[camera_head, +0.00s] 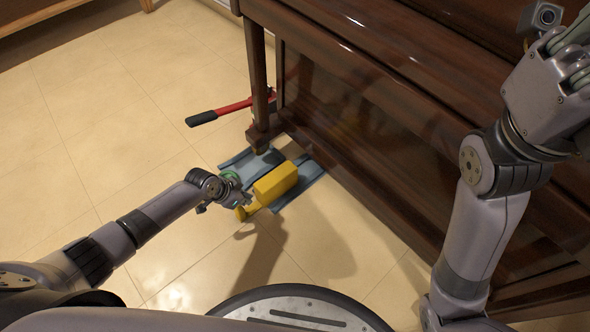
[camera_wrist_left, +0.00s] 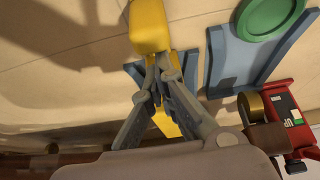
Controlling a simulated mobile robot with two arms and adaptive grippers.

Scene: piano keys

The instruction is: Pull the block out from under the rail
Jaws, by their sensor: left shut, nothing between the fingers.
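The yellow block (camera_head: 275,183) lies on a blue channel piece (camera_head: 303,188) at the foot of the piano, with a rounded yellow knob (camera_head: 241,213) on its near end. My left gripper (camera_head: 247,199) is at the knob end. In the left wrist view its fingertips (camera_wrist_left: 163,62) are closed together, between the knob (camera_wrist_left: 150,28) and the yellow body (camera_wrist_left: 166,122) partly hidden behind the fingers. Nothing shows between them. The brown piano rail (camera_head: 345,165) stands just beyond the block. My right gripper (camera_head: 575,60) is raised at the upper right; its fingertips are not clear.
A second blue channel (camera_head: 248,164) with a green disc (camera_head: 229,177) lies left of the block, near the piano leg (camera_head: 257,80). A red tool with a black handle (camera_head: 220,112) lies behind it. The tiled floor (camera_head: 110,130) left is open.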

